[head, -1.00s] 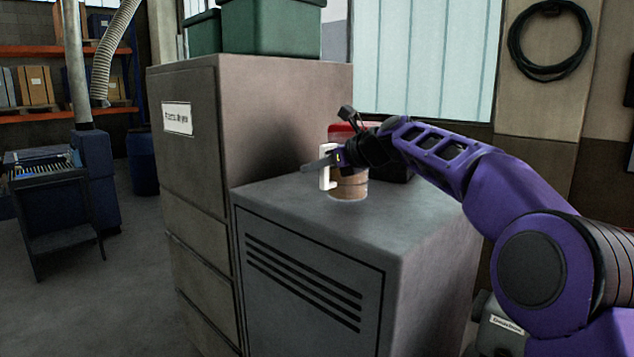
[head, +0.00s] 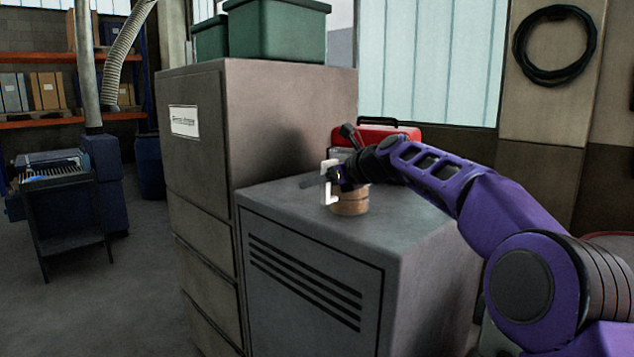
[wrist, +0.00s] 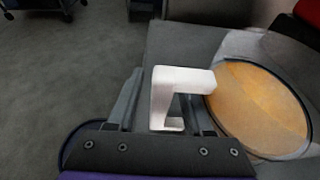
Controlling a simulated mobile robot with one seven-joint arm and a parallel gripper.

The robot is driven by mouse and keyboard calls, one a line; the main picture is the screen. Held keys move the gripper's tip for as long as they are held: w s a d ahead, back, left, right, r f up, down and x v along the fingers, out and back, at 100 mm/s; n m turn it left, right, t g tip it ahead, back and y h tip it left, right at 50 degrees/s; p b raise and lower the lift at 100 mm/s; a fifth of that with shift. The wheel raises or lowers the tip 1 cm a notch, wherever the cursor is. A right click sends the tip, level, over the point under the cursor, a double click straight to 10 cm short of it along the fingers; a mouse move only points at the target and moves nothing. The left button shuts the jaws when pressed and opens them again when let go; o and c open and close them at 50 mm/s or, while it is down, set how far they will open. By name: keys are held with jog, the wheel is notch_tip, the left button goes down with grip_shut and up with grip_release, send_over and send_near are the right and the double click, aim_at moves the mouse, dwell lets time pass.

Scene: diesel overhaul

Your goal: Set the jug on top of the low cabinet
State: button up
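The jug (head: 351,203) is round and tan with a white handle (head: 326,190). It is upright over the top of the low grey cabinet (head: 425,225) and appears to rest on it. In the wrist view its tan round top (wrist: 262,108) is at the right, and the white handle (wrist: 165,97) is in the middle. My gripper (wrist: 165,105) has a finger on each side of the handle, with visible gaps, so it looks open around it. In the head view my gripper (head: 322,181) partly hides the jug's upper part.
A taller grey cabinet (head: 200,170) with green bins (head: 275,30) on top adjoins the low cabinet at the left. A red case (head: 390,133) stands behind my gripper on the low cabinet. The front and right of the low cabinet's top are clear.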

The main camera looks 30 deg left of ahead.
jog(key=shift+d+r, duration=0.1)
jog(key=shift+r, duration=0.1)
jog(key=b+v, duration=0.1)
jog(key=v, duration=1.1)
jog(key=shift+b, duration=0.3)
